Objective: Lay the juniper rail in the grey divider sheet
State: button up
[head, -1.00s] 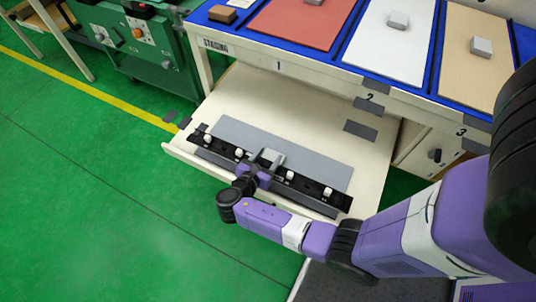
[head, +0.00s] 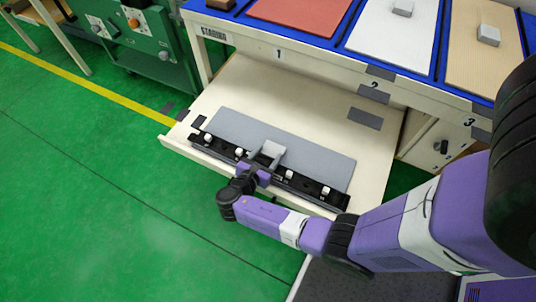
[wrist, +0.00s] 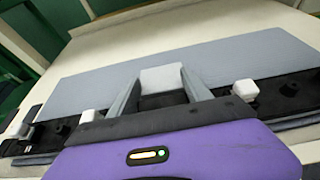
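The rail (head: 226,150) is long and black, with several white clips along it. It lies along the front of the open drawer, across the near edge of the grey sheet (head: 320,152). The rail also shows on both sides in the wrist view (wrist: 60,127). My gripper (head: 268,150) is over the middle of the rail. In the wrist view its two fingers (wrist: 161,84) close on the sides of a pale grey block (wrist: 162,78) at the rail's middle. My wrist hides part of the rail. Whether the rail touches the sheet all along is unclear.
The cream drawer (head: 250,78) has bare floor behind the sheet and a dark patch (head: 365,118) at right. Above it, the blue bench top holds red (head: 300,15), white (head: 385,40) and beige (head: 470,65) panels with small blocks. A green machine (head: 140,45) stands at left.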

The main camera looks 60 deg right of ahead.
jog(key=shift+o, duration=1.1)
jog(key=shift+s+f, duration=0.1)
jog(key=shift+f, duration=0.25)
jog(key=shift+s, duration=0.15)
jog(key=shift+s+f, duration=0.1)
jog(key=v, duration=0.2)
jog(key=p+v, duration=0.1)
jog(key=v, duration=0.5)
jog(key=shift+w+r+p, duration=0.3)
jog(key=shift+w+r, duration=0.05)
jog(key=shift+r, duration=0.05)
